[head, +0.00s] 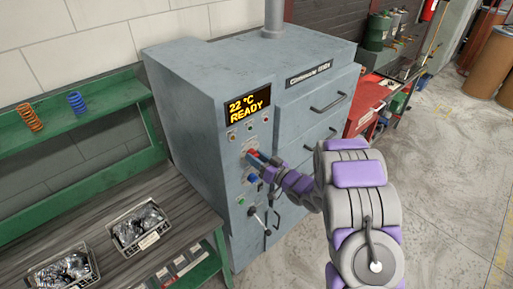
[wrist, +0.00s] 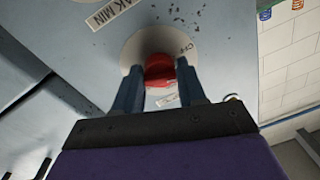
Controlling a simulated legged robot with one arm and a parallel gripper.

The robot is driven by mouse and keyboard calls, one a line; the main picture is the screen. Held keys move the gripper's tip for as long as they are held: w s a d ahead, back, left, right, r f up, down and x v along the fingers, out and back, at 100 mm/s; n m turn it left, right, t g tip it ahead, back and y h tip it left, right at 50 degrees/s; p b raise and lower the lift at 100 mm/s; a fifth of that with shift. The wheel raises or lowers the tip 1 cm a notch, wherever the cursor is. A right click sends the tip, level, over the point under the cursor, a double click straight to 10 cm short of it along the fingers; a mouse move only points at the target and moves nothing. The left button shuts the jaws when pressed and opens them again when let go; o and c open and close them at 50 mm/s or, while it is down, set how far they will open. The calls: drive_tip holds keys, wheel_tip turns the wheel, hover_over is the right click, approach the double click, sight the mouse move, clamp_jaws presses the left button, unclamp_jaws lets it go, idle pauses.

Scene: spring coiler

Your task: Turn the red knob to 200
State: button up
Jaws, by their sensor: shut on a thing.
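The grey machine (head: 200,100) stands in the middle of the head view, with a display (head: 249,106) that reads "22 °C READY". The red knob (wrist: 159,68) sits on a round pale dial in the wrist view, with an "OFF" mark at the dial's right edge. My gripper (wrist: 159,84) has one finger on each side of the knob and is shut on it. In the head view my gripper (head: 260,158) reaches the front panel and largely hides the knob. The dial's other marks are hidden or too small to read.
Below the knob are a blue knob (head: 253,178), a green button (head: 241,200) and a lever (head: 255,214). Drawer handles (head: 328,103) stick out on the right. A wooden bench (head: 108,256) with wire baskets stands at the left. Open floor lies at the right.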

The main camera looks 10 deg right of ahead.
drive_tip(key=shift+r+m+p, duration=0.1)
drive_tip(key=shift+m+p, duration=1.9)
drive_tip(key=shift+p, duration=0.4)
drive_tip(key=o, duration=1)
drive_tip(key=shift+w+d, duration=0.1)
drive_tip(key=v, duration=1.1)
drive_tip(key=b+v, duration=0.1)
drive_tip(key=v, duration=0.5)
drive_tip(key=shift+s+d+f, duration=0.1)
drive_tip(key=shift+s+f, duration=0.15)
drive_tip(key=shift+f, duration=0.1)
drive_tip(key=shift+w+f, duration=0.1)
